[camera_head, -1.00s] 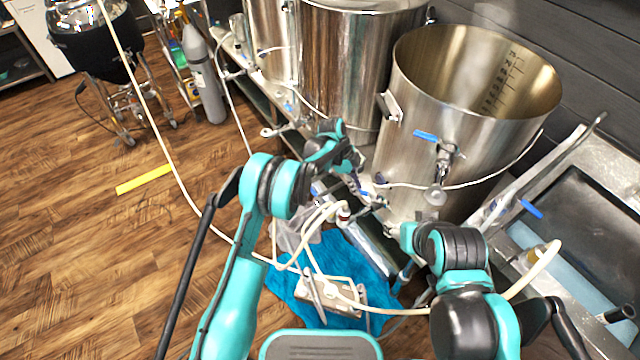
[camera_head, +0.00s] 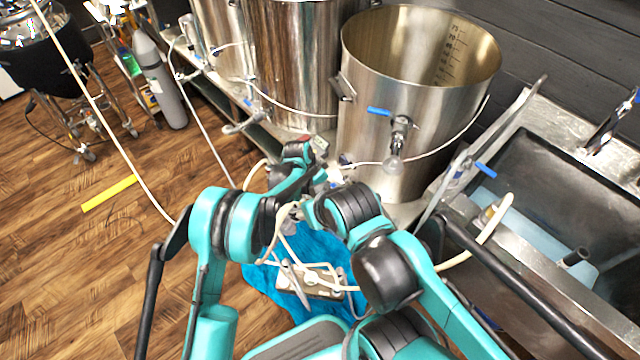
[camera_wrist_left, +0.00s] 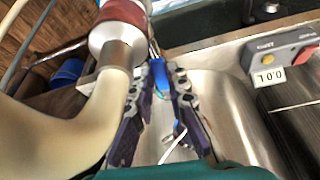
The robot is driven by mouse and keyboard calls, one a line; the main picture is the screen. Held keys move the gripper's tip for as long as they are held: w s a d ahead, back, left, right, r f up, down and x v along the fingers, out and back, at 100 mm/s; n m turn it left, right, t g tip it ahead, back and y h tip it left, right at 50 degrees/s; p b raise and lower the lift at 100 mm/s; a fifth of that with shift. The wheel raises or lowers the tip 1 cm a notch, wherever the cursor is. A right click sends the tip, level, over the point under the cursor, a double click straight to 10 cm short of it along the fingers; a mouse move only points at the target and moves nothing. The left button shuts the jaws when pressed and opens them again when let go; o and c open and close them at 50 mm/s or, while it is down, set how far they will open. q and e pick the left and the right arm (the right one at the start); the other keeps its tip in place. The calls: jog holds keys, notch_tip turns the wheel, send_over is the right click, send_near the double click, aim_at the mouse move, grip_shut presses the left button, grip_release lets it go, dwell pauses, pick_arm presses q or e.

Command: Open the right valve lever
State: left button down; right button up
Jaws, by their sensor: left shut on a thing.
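In the left wrist view my left gripper (camera_wrist_left: 167,88) has its two dark fingers closed around a narrow blue valve lever (camera_wrist_left: 161,78). A pale hose with a red clamp (camera_wrist_left: 122,14) runs beside the fingers on the left. In the head view the left gripper is mostly hidden behind arm links, low in front of the right kettle (camera_head: 415,70). Another blue lever (camera_head: 380,111) is on that kettle's front valve, and a further one (camera_head: 486,169) is by the sink. My right arm reaches in beside the left; its fingers cannot be made out.
A control box (camera_wrist_left: 278,55) with a red-orange button and a display is close to the gripper's right. Blue cloth (camera_head: 262,282) and a small pump (camera_head: 308,281) lie below the arms. The sink (camera_head: 550,180) is right; hoses cross the area.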

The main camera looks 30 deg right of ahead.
pick_arm(q)
jog(key=shift+s+d+n, duration=0.1)
jog(key=shift+s+n, duration=0.35)
jog(key=shift+n, duration=0.15)
jog(key=c, duration=1.5)
grip_release()
jog(key=v, duration=1.2)
jog(key=shift+s+d, duration=0.15)
jog(key=shift+s, duration=0.1)
